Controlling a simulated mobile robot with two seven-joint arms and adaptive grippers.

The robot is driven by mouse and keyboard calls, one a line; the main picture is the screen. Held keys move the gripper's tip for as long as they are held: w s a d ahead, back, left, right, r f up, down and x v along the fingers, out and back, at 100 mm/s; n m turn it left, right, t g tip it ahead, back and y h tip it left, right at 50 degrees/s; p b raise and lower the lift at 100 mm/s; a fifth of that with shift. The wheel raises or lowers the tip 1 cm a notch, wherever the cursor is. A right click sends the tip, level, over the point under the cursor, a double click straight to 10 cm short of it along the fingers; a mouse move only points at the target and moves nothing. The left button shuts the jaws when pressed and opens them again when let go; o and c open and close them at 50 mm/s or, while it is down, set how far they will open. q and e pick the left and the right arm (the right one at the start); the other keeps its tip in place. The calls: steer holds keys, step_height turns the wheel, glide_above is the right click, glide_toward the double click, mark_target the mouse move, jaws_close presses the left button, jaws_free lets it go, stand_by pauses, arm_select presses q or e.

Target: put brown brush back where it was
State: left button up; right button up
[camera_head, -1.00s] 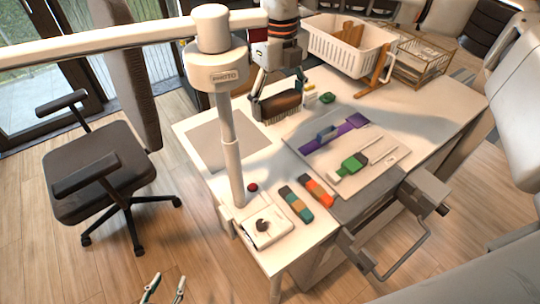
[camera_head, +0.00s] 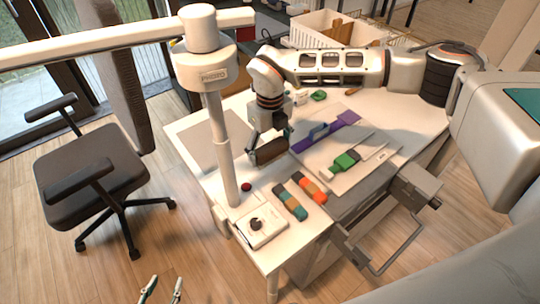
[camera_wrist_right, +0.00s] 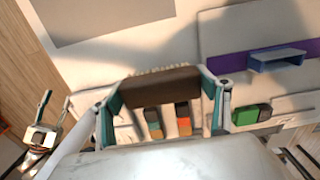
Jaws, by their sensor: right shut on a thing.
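The brown brush (camera_head: 270,152) is an oblong block with pale bristles, held above the table between the grey mat and the white board. My right gripper (camera_head: 268,146) is shut on it. In the right wrist view the brush (camera_wrist_right: 160,87) spans between the two teal-padded fingers, bristles on the far side. Whether it touches the tabletop I cannot tell. My left gripper (camera_head: 163,290) shows only as two separated fingertips at the bottom edge of the head view; it is open and empty, away from the table.
A grey mat (camera_head: 205,140) lies on the table's left. A white post (camera_head: 222,150) stands in front of it. A white board (camera_head: 345,165) holds a purple strip (camera_head: 315,135) and a green block (camera_head: 345,161). Two coloured bundles (camera_head: 290,202) lie near the front. A white basket (camera_head: 310,25) stands behind.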

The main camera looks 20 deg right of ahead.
mark_target(270, 157)
steer(key=shift+f, duration=1.45)
steer(key=shift+f, duration=0.2)
steer(key=o, duration=1)
steer(key=shift+r, duration=0.1)
step_height(270, 157, up, 12)
steer(key=shift+r, duration=0.1)
steer(key=shift+s, duration=0.1)
